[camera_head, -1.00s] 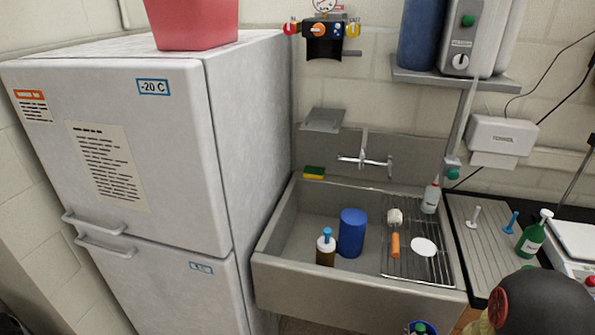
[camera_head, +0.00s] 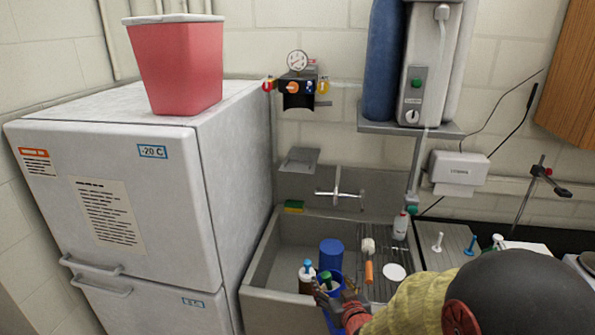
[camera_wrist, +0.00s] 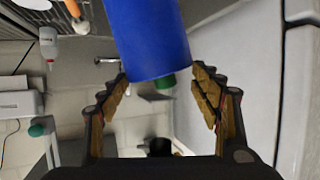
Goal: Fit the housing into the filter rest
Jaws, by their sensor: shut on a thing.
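My gripper (camera_head: 338,297) is shut on a blue cylindrical housing (camera_wrist: 147,38), with a finger on each side of it. In the head view the housing shows as a blue rim around a green part, in front of the sink; the fingers cover some of it. The green part (camera_wrist: 165,82) also shows beyond the housing's end in the wrist view. A black bracket (camera_head: 298,98) with coloured knobs and a gauge is on the wall behind the sink. It may be the filter rest, but I cannot tell for sure. It is well above my gripper and appears empty.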

